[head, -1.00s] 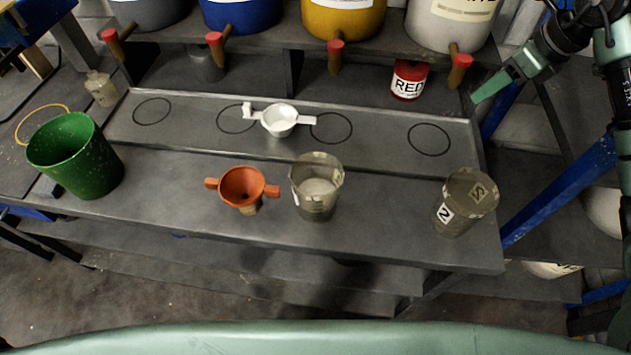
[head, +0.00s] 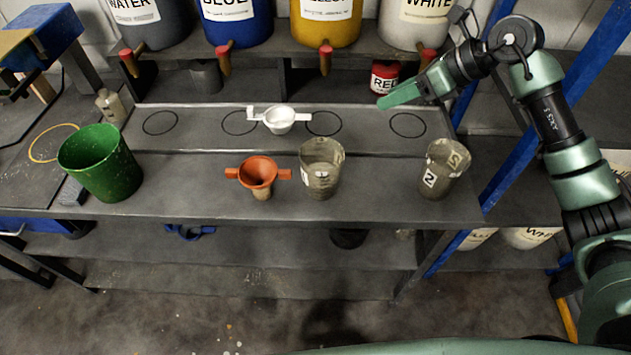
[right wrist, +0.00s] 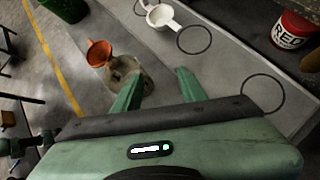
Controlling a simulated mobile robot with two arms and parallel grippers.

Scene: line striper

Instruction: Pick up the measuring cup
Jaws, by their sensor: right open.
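The white measuring cup (head: 279,121), a small bowl with a handle to each side, sits on the raised back strip of the bench between two drawn circles. It also shows at the top of the right wrist view (right wrist: 160,16). My right gripper (head: 384,102) is in the air to the right of the cup, apart from it. In the right wrist view its two fingers (right wrist: 156,92) are spread with nothing between them touching. My left gripper is not in view.
An orange funnel (head: 258,173), a cloudy cup (head: 321,168), a cup marked 2 (head: 444,170) and a green bucket (head: 100,164) stand on the bench. A red can (head: 385,77) stands behind. Large paint containers with taps line the shelf above.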

